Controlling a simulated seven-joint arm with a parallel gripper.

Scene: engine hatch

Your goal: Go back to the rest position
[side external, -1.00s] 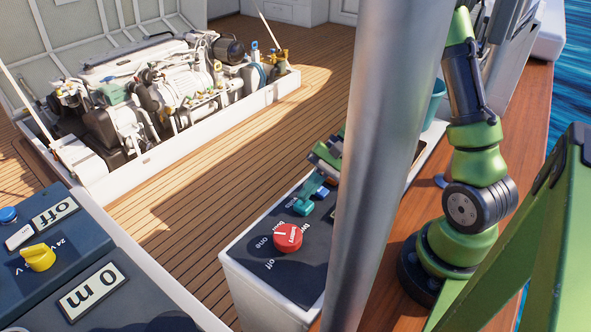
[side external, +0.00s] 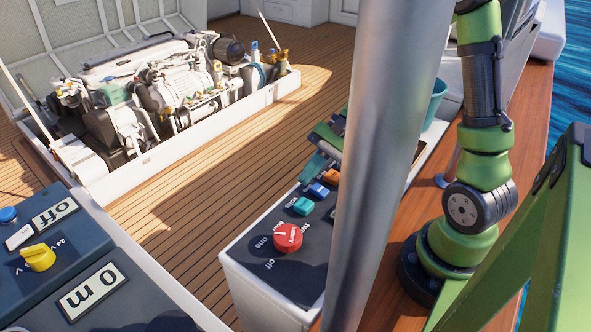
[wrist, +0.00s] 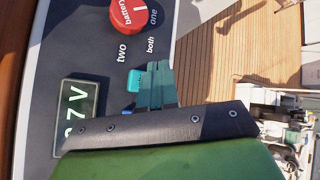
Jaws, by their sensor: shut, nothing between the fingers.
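My gripper (side external: 314,168) is shut and empty, with teal fingers. In the side external view it hangs above the far part of the battery switch panel (side external: 262,270), apart from it, partly behind the grey pole. In the wrist view the shut fingers (wrist: 155,85) show over the panel's edge beside a teal switch (wrist: 134,80). On the panel are a red round battery knob (side external: 288,237), a teal switch (side external: 303,206), a blue switch (side external: 319,190) and an orange switch (side external: 331,177). The pole hides part of the panel and my wrist.
A thick grey pole (side external: 385,150) stands in front of my arm. An open hatch with a white frame holds an engine (side external: 160,95) at the back left. A dark console with a yellow knob (side external: 38,257) is at the lower left. The wooden deck (side external: 210,190) between is clear.

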